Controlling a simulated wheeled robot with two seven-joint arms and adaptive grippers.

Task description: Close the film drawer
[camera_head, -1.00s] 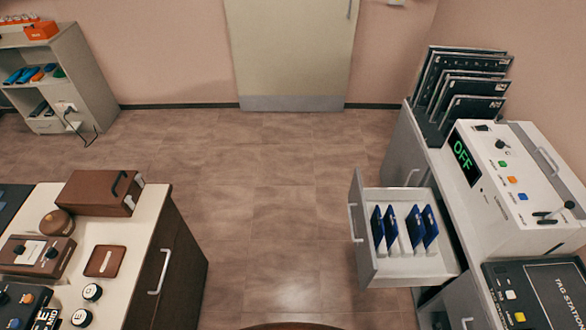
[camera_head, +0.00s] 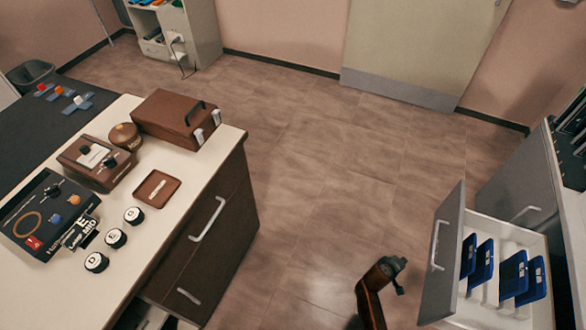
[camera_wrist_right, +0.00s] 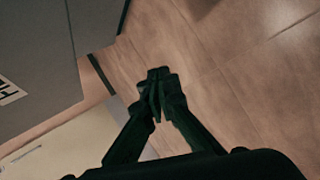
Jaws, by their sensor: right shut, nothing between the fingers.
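The film drawer (camera_head: 441,255) stands pulled out from the grey cabinet at the right of the head view. Several blue film holders (camera_head: 513,274) stand upright in white slots inside it. Its front has a pale bar handle (camera_head: 436,246) facing left. My right gripper (camera_head: 400,287) is small and dark in the head view, just left of the drawer front, with a visible gap between them. In the right wrist view its fingers (camera_wrist_right: 158,76) are together and empty, with floor behind them. My left gripper is not in view.
A cream-topped desk (camera_head: 215,120) with dark drawers stands at the left, holding a brown case (camera_head: 170,116) and several controls. Open tiled floor (camera_head: 310,180) lies between desk and drawer. A grey panel (camera_wrist_right: 35,60) with partial lettering is at left in the wrist view.

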